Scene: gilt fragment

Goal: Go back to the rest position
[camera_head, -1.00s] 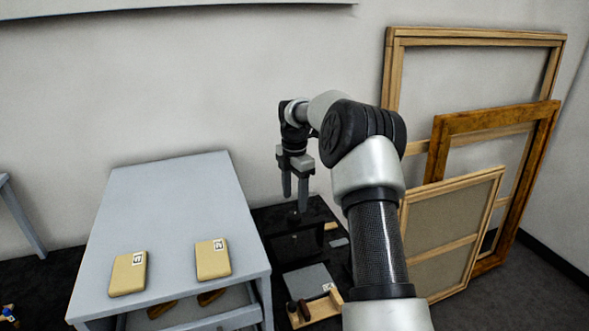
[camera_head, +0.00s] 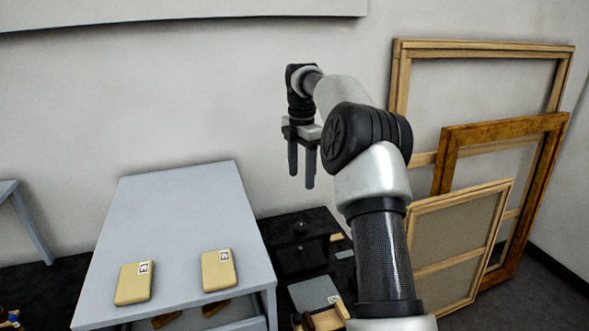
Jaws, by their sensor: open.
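My gripper (camera_head: 302,180) hangs with its two fingers pointing down and apart, open, with nothing between them. It is in the air in front of the wall, above and behind a low black stand (camera_head: 302,235), and to the right of the grey table's far end. My arm reaches up from the lower right to it.
A grey table (camera_head: 180,215) on the left bears two yellow labelled blocks, one on the left (camera_head: 134,283) and one on the right (camera_head: 218,270). Wooden frames (camera_head: 400,80) lean on the wall at right. A grey plate (camera_head: 313,293) lies low beside the table. The air around my gripper is clear.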

